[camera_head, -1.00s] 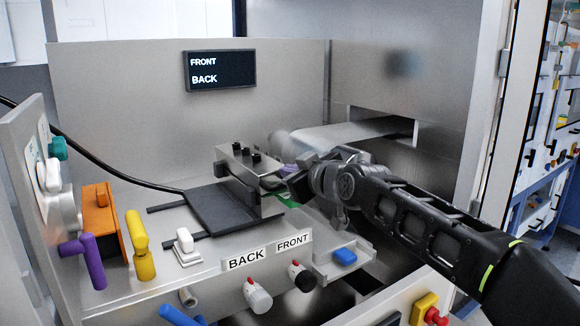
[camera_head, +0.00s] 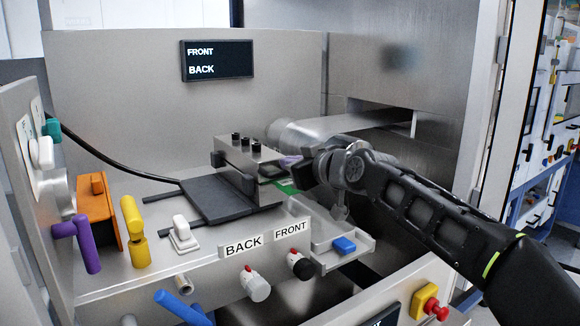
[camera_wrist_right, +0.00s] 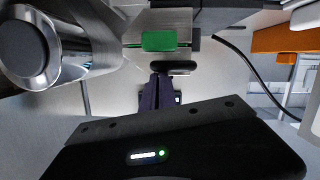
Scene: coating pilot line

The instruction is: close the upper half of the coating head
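The coating head (camera_head: 238,158) is a metal block with several black knobs on top, at the centre of the metal bench in the head view. I cannot tell its upper half from its lower half, or how far open it is. My right gripper (camera_head: 301,164) is at its right end, beside a small purple part (camera_head: 290,160). In the right wrist view, a narrow dark purple shape (camera_wrist_right: 159,95) sticks out beyond the black gripper body; whether the fingers are shut on it is unclear. A green part (camera_wrist_right: 160,41) lies just beyond. My left gripper is out of view.
A metal roller (camera_wrist_right: 45,50) is close to the right gripper. A dark plate (camera_head: 205,200) lies left of the head. Purple (camera_head: 87,245) and yellow (camera_head: 136,235) handles and an orange block (camera_head: 98,205) stand further left. Knobs labelled BACK and FRONT are at the front edge.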

